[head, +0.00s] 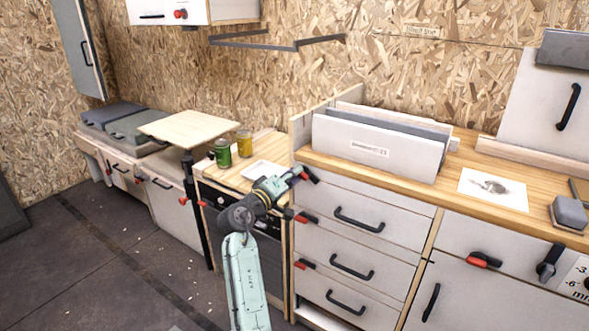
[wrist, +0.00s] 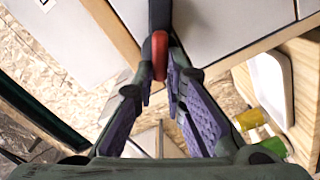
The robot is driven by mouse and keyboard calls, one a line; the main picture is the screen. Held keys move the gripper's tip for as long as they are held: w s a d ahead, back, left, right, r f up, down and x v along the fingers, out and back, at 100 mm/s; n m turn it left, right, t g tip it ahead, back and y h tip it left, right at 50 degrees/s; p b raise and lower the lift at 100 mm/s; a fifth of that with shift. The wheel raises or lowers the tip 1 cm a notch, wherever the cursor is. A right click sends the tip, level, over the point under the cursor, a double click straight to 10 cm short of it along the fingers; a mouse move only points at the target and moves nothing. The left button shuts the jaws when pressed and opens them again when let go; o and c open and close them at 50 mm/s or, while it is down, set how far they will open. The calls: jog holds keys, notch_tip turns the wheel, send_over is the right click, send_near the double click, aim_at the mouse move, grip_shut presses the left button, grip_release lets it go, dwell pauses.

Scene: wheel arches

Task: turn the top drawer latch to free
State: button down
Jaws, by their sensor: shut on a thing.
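The top drawer latch (head: 304,174), red and black, is at the upper left corner of the top drawer (head: 400,222) in the head view. My gripper (head: 291,181) reaches it from the left. In the wrist view the red end of the latch (wrist: 160,57) lies between the tips of my gripper (wrist: 163,78), which is shut on it. The purple-padded fingers spread apart behind the tips. The fingertips' exact contact is partly hidden in the head view.
Two lower drawers with red latches (head: 307,218) (head: 304,263) sit below. Green (head: 222,153) and yellow (head: 244,143) cans stand on the lower counter to the left, beside a white tray (head: 267,172). Panels (head: 380,150) lean on the drawer unit's top. The floor at left is clear.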

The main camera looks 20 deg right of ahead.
jog(key=shift+a+f+n+p, duration=0.1)
jog(key=shift+f+n+p, duration=0.1)
jog(key=shift+n+p, duration=1.1)
jog(key=shift+f+n+p, duration=0.15)
jog(key=shift+n+p, duration=0.55)
jog(key=shift+n, duration=1.1)
jog(key=c, duration=1.6)
grip_release()
jog(key=shift+c, duration=0.2)
jog(key=shift+a, duration=0.1)
jog(key=v, duration=1.1)
jog(key=shift+s+a, duration=0.3)
